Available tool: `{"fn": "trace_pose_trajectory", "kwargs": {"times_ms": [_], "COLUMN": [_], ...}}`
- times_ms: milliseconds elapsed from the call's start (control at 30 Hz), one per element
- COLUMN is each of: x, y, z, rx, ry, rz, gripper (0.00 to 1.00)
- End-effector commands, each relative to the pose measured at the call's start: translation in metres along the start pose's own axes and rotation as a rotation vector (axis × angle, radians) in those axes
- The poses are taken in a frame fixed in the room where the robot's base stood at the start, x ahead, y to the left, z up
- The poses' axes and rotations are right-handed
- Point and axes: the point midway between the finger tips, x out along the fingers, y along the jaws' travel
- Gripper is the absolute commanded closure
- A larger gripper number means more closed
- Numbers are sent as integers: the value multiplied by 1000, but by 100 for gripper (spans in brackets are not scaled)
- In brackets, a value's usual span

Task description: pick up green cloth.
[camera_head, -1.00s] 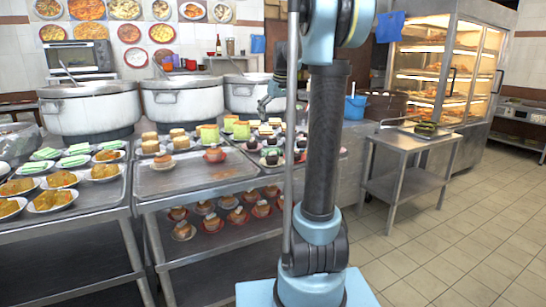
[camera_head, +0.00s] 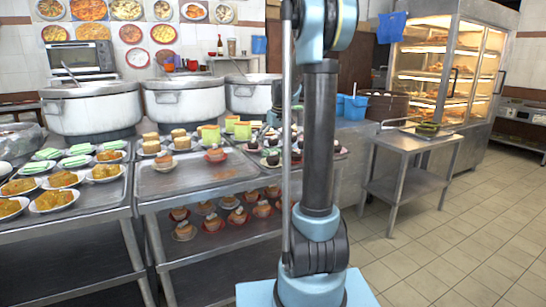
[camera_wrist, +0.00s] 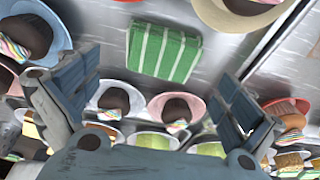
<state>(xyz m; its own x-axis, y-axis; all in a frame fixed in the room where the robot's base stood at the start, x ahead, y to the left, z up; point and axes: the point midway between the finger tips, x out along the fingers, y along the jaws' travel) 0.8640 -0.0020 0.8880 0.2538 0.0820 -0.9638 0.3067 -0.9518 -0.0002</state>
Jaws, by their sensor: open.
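The green cloth (camera_wrist: 165,52) is a folded rectangle with white stripes, lying flat on a grey metal surface in the upper middle of the wrist view. My gripper (camera_wrist: 157,92) is open, its two blue-grey fingers spread wide to either side. The cloth lies beyond the fingertips, apart from them, in line with the gap between them. Nothing is held. In the head view my arm column blocks much of the area, and I cannot make out the cloth there.
The metal cart (camera_head: 185,182) holds more cakes, with large stockpots (camera_head: 185,98) behind. A small steel table (camera_head: 408,145) stands at right, with open floor in front.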

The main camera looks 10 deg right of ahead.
Motion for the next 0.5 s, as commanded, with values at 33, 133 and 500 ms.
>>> {"fn": "trace_pose_trajectory", "kwargs": {"times_ms": [33,133,500], "x": [7,21,42], "y": [0,0,0], "z": [1,4,4], "rx": [0,0,-1], "ry": [0,0,0], "rz": [0,0,0], "gripper": [0,0,0]}}
